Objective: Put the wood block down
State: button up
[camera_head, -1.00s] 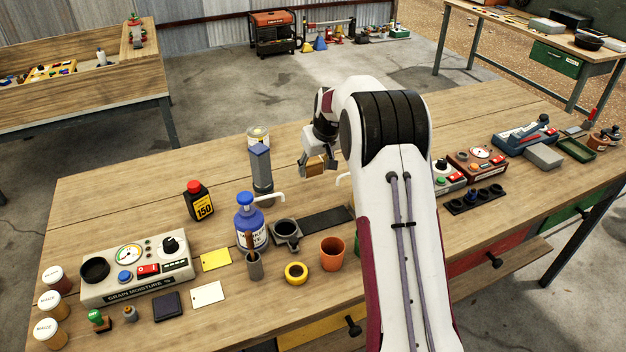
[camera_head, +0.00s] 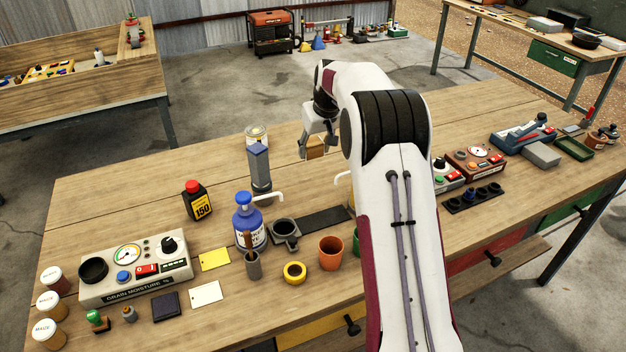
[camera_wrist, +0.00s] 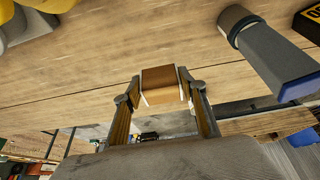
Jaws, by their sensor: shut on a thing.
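The wood block (camera_head: 315,147) is a small brown block between the fingers of my gripper (camera_head: 317,143). It also shows in the wrist view (camera_wrist: 160,84), where the two fingertips (camera_wrist: 161,90) press on its left and right sides. My gripper points down over the back middle part of the workbench (camera_head: 110,200), to the right of a grey post-like tool with a blue top (camera_head: 259,168). I cannot tell for certain whether the block touches the wood or is just above it.
A blue bottle (camera_head: 249,222), a dark mug (camera_head: 286,233) and an orange cup (camera_head: 330,249) stand nearer the front. A black bottle (camera_head: 198,201) is to the left. The bench's back middle is mostly bare.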

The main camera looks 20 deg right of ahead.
jog(key=shift+f, duration=2.4)
jog(key=shift+f, duration=2.5)
jog(key=shift+f, duration=0.1)
jog(key=o, duration=1.1)
jog(key=v, duration=1.2)
